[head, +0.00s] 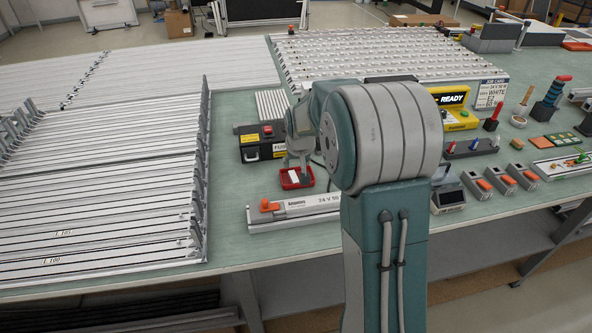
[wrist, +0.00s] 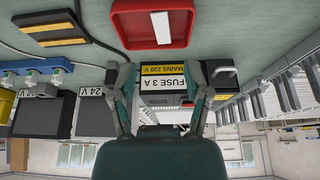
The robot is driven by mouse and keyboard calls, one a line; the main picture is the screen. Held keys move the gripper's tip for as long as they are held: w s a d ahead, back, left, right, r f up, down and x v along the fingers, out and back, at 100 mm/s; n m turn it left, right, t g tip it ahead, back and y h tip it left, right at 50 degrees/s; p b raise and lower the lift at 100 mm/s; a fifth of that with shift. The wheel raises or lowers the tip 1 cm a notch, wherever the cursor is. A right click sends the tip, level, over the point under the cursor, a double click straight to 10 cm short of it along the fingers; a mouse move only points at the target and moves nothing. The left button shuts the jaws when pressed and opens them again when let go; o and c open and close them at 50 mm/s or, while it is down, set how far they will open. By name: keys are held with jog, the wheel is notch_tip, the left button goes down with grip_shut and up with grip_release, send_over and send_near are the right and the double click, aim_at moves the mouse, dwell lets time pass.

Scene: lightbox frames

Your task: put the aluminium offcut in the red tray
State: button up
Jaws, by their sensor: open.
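The red tray (head: 308,183) lies on the green bench top, and it also shows at the top of the wrist view (wrist: 125,22). A pale, flat, bar-shaped piece that looks like the aluminium offcut (wrist: 161,27) lies inside the tray; it shows small in the head view (head: 294,175). My gripper (wrist: 161,68) is open, with its fingers apart and nothing between them. In the head view my gripper (head: 297,162) is just above the far side of the tray, partly behind my arm. Its exact height over the tray is hard to tell.
A black fuse box (head: 262,145) stands behind and left of the tray. A long pale fixture with an orange knob (head: 296,208) lies in front. Slatted racks (head: 110,190) with upright posts fill the left. Yellow and grey devices (head: 455,108) stand right, beyond my arm.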

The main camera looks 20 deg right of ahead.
jog(key=s+a+r+n, duration=0.1)
jog(key=s+a+r, duration=0.3)
jog(key=s+r, duration=0.35)
jog(key=s+a+r, duration=0.3)
jog(key=s+r, duration=0.4)
jog(key=s, duration=0.1)
jog(key=s+a+f+n+t+y, duration=0.1)
jog(key=s+a, duration=0.3)
jog(key=s, duration=1.2)
jog(key=shift+s+a, duration=0.15)
jog(key=shift+s, duration=0.05)
